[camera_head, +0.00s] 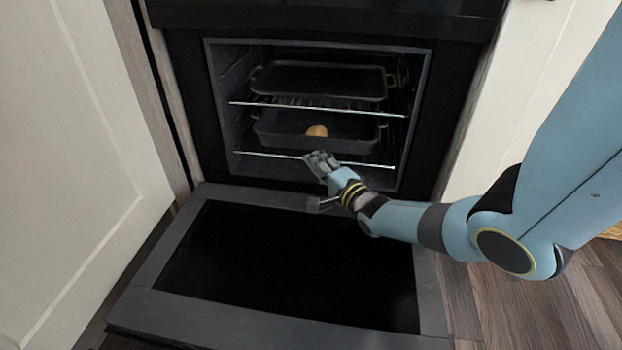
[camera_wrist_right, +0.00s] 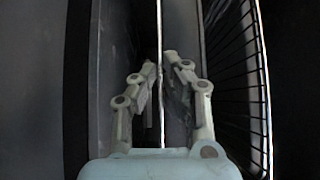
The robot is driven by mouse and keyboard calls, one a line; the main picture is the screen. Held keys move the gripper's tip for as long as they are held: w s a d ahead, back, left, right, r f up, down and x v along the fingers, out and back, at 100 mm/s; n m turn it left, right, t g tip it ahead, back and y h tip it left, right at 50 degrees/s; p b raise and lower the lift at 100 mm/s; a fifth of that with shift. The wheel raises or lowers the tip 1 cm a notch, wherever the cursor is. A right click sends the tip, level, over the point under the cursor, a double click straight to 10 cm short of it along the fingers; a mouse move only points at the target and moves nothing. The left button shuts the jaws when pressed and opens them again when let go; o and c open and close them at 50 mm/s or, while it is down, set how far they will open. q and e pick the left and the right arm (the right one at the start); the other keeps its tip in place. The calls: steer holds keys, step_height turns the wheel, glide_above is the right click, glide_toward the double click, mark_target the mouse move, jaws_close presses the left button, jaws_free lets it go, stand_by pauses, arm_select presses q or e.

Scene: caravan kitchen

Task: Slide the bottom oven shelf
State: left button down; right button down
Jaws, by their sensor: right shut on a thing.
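The oven (camera_head: 215,120) is open, and its bottom shelf (camera_head: 262,154) shows as a thin bright front rail low in the cavity. My right gripper (camera_head: 318,157) reaches in from the right and is shut on this rail, right of its middle. In the right wrist view the rail (camera_wrist_right: 159,25) runs upright between the fingertips of the right gripper (camera_wrist_right: 161,65). The gripper and hand hide a short part of the rail. My left gripper is not in view.
A dark deep tray (camera_head: 275,128) holding a round tan item (camera_head: 317,131) sits above the bottom rail. An upper shelf (camera_head: 265,105) carries another dark tray (camera_head: 318,80). The oven door (camera_head: 170,235) lies folded down in front, bare. A cream cabinet (camera_head: 70,170) stands at left.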

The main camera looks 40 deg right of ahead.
steer(key=shift+w+d, duration=0.6)
steer(key=shift+d, duration=0.25)
steer(key=c, duration=1.4)
jaws_free()
steer(key=shift+w, duration=0.1)
steer(key=shift+c, duration=0.2)
steer(key=s, duration=1.2)
steer(key=shift+a, duration=0.35)
